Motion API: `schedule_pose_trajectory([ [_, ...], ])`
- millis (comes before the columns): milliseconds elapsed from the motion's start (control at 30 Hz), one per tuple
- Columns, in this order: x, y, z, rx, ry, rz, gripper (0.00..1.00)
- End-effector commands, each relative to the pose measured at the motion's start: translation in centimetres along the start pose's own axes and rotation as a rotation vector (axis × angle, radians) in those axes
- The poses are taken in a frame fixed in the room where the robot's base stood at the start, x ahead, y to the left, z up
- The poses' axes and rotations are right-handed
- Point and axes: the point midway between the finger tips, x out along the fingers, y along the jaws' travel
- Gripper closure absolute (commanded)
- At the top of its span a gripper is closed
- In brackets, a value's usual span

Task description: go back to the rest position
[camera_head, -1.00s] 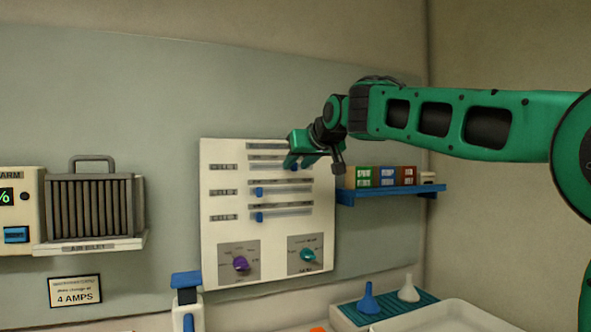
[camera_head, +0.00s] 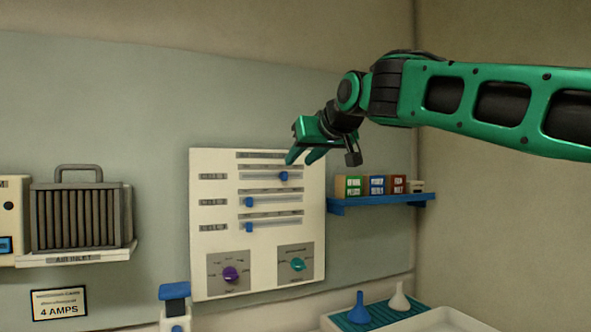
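My gripper (camera_head: 300,159) is green and hangs at the end of my arm, in front of the upper right part of the white control panel (camera_head: 208,255). Its two fingers point down and left, with a visible gap between them and nothing held. The panel has three slider rows. The top slider's blue knob (camera_head: 284,176) stands towards the right, just below the fingertips and looking apart from them. The middle blue knob (camera_head: 249,202) and bottom blue knob (camera_head: 249,227) stand at the left. A purple dial (camera_head: 231,274) and a teal dial (camera_head: 298,265) are below.
A blue shelf (camera_head: 385,201) with small boxes is right of the panel. A ribbed grey air-inlet unit (camera_head: 78,218) is on the left wall. Blue (camera_head: 359,308) and white (camera_head: 399,298) funnels stand on a rack at the lower right. Space above the panel is free.

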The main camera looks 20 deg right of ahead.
Motion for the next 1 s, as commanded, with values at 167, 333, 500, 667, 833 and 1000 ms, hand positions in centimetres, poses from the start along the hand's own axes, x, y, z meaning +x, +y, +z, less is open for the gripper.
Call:
schedule_pose_trajectory([
  [167,0.0,0.1,0.1,0.001,-0.003,0.002,0.67],
  [333,0.3,2.5,3.6,0.024,-0.071,0.04,0.67],
  [500,-0.3,7.8,12.4,0.088,-0.237,0.126,0.67],
  [667,-2.2,12.2,21.8,0.166,-0.408,0.204,0.67],
  [833,-5.7,15.4,31.9,0.264,-0.59,0.278,0.67],
  [1000,-10.4,16.9,42.0,0.377,-0.772,0.339,0.67],
])
